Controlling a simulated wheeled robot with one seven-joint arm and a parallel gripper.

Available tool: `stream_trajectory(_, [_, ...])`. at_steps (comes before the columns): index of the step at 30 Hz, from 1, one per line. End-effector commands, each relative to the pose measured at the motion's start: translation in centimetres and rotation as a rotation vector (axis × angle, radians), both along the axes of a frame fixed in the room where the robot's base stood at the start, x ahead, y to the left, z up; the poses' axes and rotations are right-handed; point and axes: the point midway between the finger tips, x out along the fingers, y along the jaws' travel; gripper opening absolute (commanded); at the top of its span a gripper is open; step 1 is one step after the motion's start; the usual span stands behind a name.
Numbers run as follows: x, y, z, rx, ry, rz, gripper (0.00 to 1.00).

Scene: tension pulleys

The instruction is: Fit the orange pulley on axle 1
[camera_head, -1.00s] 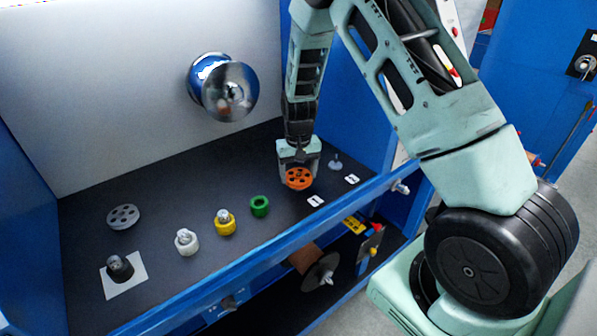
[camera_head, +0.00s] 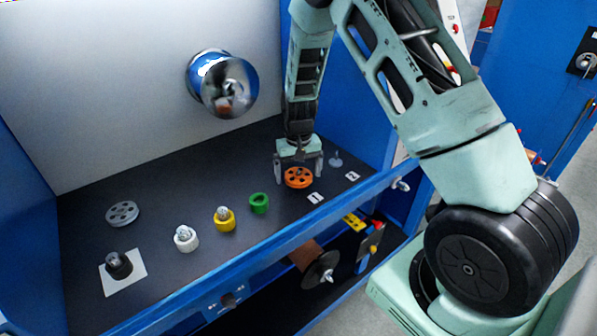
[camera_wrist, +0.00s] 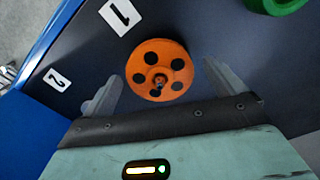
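The orange pulley (camera_head: 298,178) lies flat on the dark bench by the label marked 1 (camera_head: 315,198). In the wrist view the pulley (camera_wrist: 173,56) shows a small pin tip, apparently axle 1 (camera_wrist: 160,81), in its centre hole, so it appears to sit around the axle. How far down it sits is hard to tell. My gripper (camera_head: 298,173) is open, with one finger on each side of the pulley. In the wrist view my gripper (camera_wrist: 161,75) shows gaps between both fingers and the rim. Axle 2 (camera_head: 336,161) stands bare to the right, by label 2 (camera_head: 352,176).
A green ring (camera_head: 259,203), a yellow part (camera_head: 224,220), a white part (camera_head: 186,239) and a grey pulley (camera_head: 122,213) stand to the left. A black part (camera_head: 119,265) is on a white square. The blue front rail (camera_head: 250,245) and right blue wall bound the bench.

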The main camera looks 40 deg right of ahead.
Motion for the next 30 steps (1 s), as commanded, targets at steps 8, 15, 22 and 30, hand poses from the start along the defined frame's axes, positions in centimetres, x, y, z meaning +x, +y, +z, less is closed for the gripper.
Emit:
stream_trajectory(8, [0.1, 0.0, 0.8, 0.0, -0.002, 0.001, 0.95])
stream_trajectory(15, [0.1, 0.0, 5.2, -0.001, -0.006, 0.0, 0.95])
stream_trajectory(22, [0.1, 0.0, 10.7, 0.0, -0.006, 0.0, 0.95])
stream_trajectory(30, [0.1, 0.0, 15.7, 0.0, -0.003, 0.0, 0.95])
